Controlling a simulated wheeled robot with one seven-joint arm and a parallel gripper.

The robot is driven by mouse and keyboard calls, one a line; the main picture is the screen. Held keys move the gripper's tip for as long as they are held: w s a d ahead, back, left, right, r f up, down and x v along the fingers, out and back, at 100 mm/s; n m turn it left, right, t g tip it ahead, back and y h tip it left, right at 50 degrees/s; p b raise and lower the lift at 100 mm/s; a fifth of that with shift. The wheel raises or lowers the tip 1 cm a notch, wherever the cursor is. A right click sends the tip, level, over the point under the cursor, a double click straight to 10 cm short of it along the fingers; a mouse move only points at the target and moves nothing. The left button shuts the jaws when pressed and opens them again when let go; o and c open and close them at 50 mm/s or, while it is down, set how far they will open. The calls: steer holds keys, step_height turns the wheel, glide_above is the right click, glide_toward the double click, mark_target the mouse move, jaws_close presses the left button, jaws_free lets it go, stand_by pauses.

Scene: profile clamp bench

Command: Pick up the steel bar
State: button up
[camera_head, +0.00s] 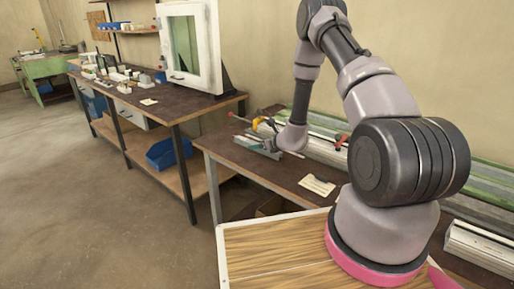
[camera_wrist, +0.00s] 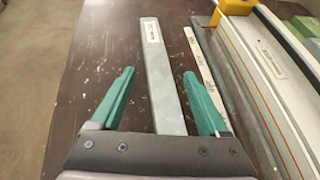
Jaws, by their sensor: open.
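The steel bar (camera_wrist: 163,80) is a flat grey bar with a white label near its far end. It lies lengthwise on the dark brown bench top (camera_wrist: 85,85) in the wrist view. My gripper (camera_wrist: 163,88) is open, with one green finger on each side of the bar's near part. Neither finger visibly touches the bar. The bar's near end is hidden behind the gripper body. In the head view my gripper (camera_head: 265,145) is small at the bench, and I cannot clearly make out the bar there.
A thin pale strip with markings (camera_wrist: 205,75) lies just right of the bar, close to the right finger. A long light profile (camera_wrist: 262,75) and a yellow clamp part (camera_wrist: 238,6) are farther right. The bench top left of the bar is clear. A paper card (camera_head: 317,185) lies on the bench.

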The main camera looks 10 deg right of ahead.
steer(key=shift+w, duration=0.1)
steer(key=shift+c, duration=0.3)
jaws_close()
steer(key=s+d+r, duration=0.2)
steer(key=r, duration=0.6)
steer(key=s+d+r+m+h, duration=0.1)
steer(key=s+d+r, duration=0.1)
steer(key=r, duration=0.7)
steer(key=s+d+r+m+h, duration=0.1)
steer(key=d+r, duration=0.3)
steer(key=r, duration=0.5)
steer(key=shift+s+d+r+t, duration=0.25)
steer(key=shift+s+t, duration=0.15)
steer(key=shift+s, duration=0.4)
